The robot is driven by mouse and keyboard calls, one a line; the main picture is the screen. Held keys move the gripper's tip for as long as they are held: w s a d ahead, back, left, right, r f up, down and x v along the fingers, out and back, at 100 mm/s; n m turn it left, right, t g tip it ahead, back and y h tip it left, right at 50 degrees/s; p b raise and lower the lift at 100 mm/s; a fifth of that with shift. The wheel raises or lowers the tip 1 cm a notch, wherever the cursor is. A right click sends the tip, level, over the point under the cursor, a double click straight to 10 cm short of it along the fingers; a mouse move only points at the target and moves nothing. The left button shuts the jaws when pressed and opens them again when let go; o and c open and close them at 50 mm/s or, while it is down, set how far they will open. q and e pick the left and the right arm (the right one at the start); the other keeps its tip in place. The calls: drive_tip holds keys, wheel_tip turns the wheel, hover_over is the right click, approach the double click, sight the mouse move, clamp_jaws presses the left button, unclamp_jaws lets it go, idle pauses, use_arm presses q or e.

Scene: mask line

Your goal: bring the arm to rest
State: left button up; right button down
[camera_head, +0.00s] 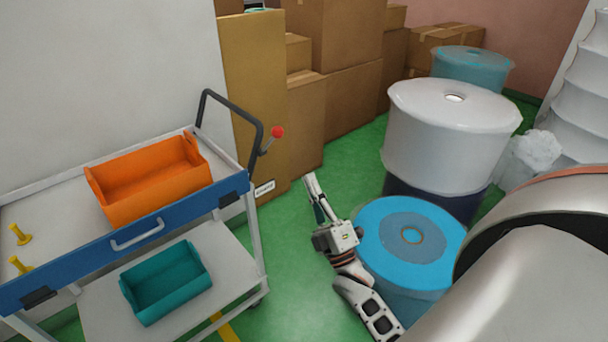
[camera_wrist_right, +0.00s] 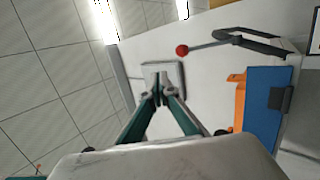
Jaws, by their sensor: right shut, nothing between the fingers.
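My right gripper (camera_head: 311,186) is in the middle of the head view, in front of the cardboard boxes and to the right of the cart. Its fingers point up and away, and it holds nothing. In the right wrist view its two green-sided fingers (camera_wrist_right: 157,92) meet at the tips with nothing between them. My right arm comes up from the lower right, past the blue-topped roll. My left gripper is in neither view.
A cart (camera_head: 240,190) with a red-knobbed lever (camera_head: 277,132) stands at left, holding an orange bin (camera_head: 150,205) and a teal bin (camera_head: 165,285). Cardboard boxes (camera_head: 350,110) stack behind. A blue roll (camera_head: 400,270) and white rolls (camera_head: 440,150) stand right. Green floor (camera_head: 300,290) is clear between.

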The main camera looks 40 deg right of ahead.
drive_tip(key=shift+s, duration=0.15)
drive_tip(key=shift+f, duration=0.1)
idle(0.4)
drive_tip(key=s+a+f+m+g+y, duration=0.25)
drive_tip(key=a+f+g, duration=0.2)
drive_tip(key=f, duration=0.45)
drive_tip(key=s+a+f+m+g+y, duration=0.2)
drive_tip(key=a+f+m+g, duration=0.25)
drive_tip(key=f, duration=0.45)
drive_tip(key=s+a+f+m+g, duration=0.4)
drive_tip(key=s+a+f+g, duration=0.2)
drive_tip(key=s+f, duration=0.6)
drive_tip(key=shift+s+a+y, duration=0.3)
drive_tip(key=shift+a+y, duration=0.15)
drive_tip(key=shift+a, duration=0.75)
